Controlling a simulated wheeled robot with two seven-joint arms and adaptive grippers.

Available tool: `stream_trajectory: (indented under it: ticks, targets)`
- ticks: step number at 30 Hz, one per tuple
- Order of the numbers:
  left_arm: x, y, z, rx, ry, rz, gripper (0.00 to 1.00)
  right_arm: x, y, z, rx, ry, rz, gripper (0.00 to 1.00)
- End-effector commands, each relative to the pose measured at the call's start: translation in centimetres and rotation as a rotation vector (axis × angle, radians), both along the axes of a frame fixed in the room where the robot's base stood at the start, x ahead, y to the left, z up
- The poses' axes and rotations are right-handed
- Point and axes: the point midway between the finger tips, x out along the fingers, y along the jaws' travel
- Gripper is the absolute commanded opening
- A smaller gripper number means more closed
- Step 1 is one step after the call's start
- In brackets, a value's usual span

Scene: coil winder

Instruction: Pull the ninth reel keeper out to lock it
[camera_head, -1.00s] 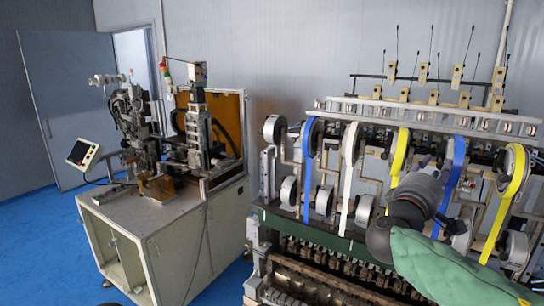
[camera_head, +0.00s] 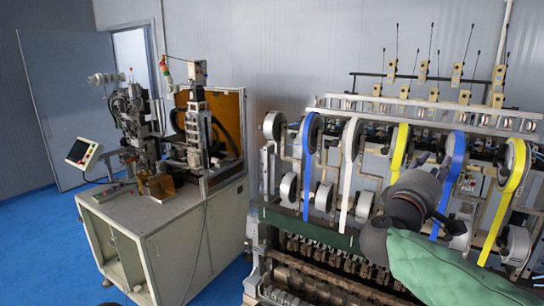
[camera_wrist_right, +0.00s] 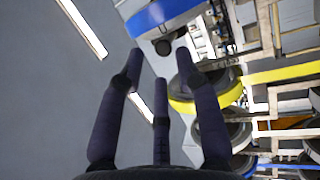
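The winder's reels carry blue, white and yellow tapes; I cannot tell which keeper is the ninth. My right gripper (camera_head: 436,159) is raised in front of the blue-taped reel (camera_head: 455,150), second from the right among the taped reels, and partly hides the space beside it. In the right wrist view, its three dark fingers (camera_wrist_right: 159,66) are spread with nothing between them. A small dark round part (camera_wrist_right: 162,46) lies beyond the fingertips, under a blue band (camera_wrist_right: 175,22); contact is not visible. A yellow-banded reel (camera_wrist_right: 207,100) is right of the fingers. My left gripper is out of view.
Another yellow-taped reel (camera_head: 515,165) stands to the right, and a yellow tape (camera_head: 399,150) hangs to the left. A metal rail (camera_head: 430,112) runs above the reels. A separate machine on a pale cabinet (camera_head: 175,235) stands at the left.

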Motion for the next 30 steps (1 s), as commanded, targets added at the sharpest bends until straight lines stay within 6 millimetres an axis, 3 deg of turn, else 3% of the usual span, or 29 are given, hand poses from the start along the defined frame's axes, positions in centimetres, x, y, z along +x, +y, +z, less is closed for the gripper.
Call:
stream_trajectory:
  ticks: [18, 30]
  targets:
    - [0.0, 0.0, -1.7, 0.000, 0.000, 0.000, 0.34, -2.8, 3.1, -0.1, 0.000, 0.000, 0.002, 0.34]
    - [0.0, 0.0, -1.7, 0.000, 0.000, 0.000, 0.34, -3.1, 3.4, 0.0, 0.000, 0.002, 0.001, 0.34]
